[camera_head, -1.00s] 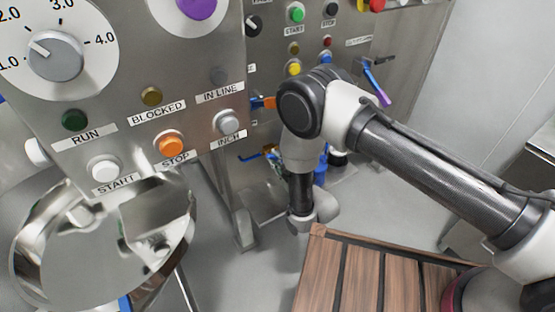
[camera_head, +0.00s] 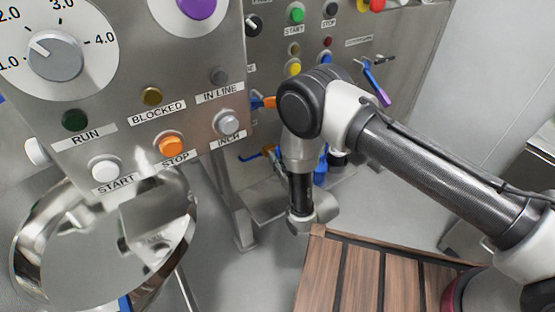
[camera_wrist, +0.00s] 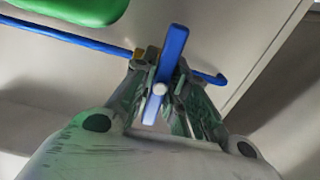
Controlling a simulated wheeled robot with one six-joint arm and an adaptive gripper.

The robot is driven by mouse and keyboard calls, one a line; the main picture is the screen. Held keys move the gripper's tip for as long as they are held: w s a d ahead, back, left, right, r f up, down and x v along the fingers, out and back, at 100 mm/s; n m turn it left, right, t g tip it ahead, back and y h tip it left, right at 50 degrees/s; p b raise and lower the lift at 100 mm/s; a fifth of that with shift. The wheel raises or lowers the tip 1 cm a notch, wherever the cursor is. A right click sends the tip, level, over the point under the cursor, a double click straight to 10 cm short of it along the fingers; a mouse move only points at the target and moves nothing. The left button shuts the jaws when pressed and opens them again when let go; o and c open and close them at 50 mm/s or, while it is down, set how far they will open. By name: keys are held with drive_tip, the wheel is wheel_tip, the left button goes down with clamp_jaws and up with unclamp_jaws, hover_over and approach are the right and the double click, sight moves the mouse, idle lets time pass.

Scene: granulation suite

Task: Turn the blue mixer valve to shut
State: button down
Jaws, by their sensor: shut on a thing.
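In the wrist view, the blue valve handle (camera_wrist: 175,48) is a flat bar with a round white pivot (camera_wrist: 160,88). It stands steep in the picture, tilted a little to the right at the top. My gripper (camera_wrist: 163,85) has its fingers on both sides of the handle and is shut on it. The head view does not show the grip clearly, as my arm and wrist cover that spot. Blue parts show just beside my arm there, but I cannot tell which is the handle.
A thin blue rod (camera_wrist: 70,38) runs behind the handle. A green shape (camera_wrist: 85,8) is above left. In the head view, a steel control panel (camera_head: 120,125) and shiny bowl (camera_head: 30,235) are left. A slatted wooden platform (camera_head: 365,275) is below right.

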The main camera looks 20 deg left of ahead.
drive_tip(key=shift+f, duration=0.1)
idle(0.5)
drive_tip(key=c, duration=1.4)
unclamp_jaws()
drive_tip(key=shift+o, duration=0.2)
drive_tip(key=v, duration=0.7)
drive_tip(key=shift+s+d, duration=0.15)
drive_tip(key=shift+s, duration=0.1)
